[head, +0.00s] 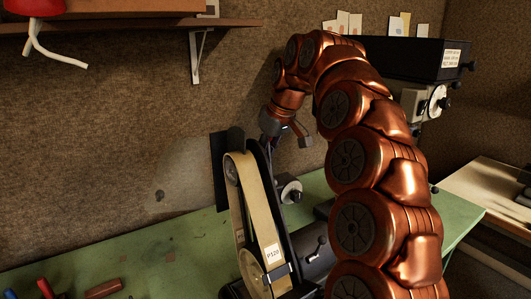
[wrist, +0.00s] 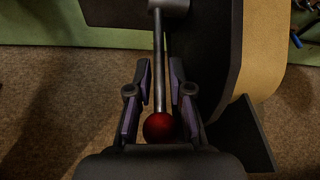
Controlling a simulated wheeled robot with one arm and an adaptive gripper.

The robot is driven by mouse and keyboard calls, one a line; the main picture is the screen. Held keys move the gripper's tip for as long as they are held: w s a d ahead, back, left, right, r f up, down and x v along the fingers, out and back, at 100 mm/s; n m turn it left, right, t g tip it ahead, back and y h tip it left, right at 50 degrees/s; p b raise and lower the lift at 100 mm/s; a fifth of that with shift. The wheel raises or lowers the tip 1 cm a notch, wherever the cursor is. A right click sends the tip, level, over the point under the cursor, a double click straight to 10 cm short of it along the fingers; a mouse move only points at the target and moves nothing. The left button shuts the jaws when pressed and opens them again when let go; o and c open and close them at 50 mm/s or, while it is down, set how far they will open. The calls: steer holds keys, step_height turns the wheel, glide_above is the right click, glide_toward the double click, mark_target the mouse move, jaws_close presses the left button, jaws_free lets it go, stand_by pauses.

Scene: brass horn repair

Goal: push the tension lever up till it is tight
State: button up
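The tension lever (wrist: 159,70) is a thin metal rod with a red ball knob (wrist: 158,127) and a grey hub (wrist: 170,5) at its far end. In the wrist view my gripper (wrist: 161,68) has its purple-padded fingers on either side of the rod, apart, with the ball low between them near the palm. A narrow gap shows beside the rod; I cannot tell if a pad touches the ball. In the head view my gripper (head: 286,136) is behind the top of the belt sander (head: 258,200), and the lever is not clearly visible.
The sander's tan belt, labelled P120, stands on the green bench (head: 150,240). A dark box (head: 410,58) is at the back right. A shelf (head: 130,24) hangs upper left. Hand tools (head: 100,289) lie at the bench's lower left. The bench left of the sander is mostly clear.

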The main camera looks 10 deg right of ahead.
steer(key=shift+c, duration=0.4)
jaws_close()
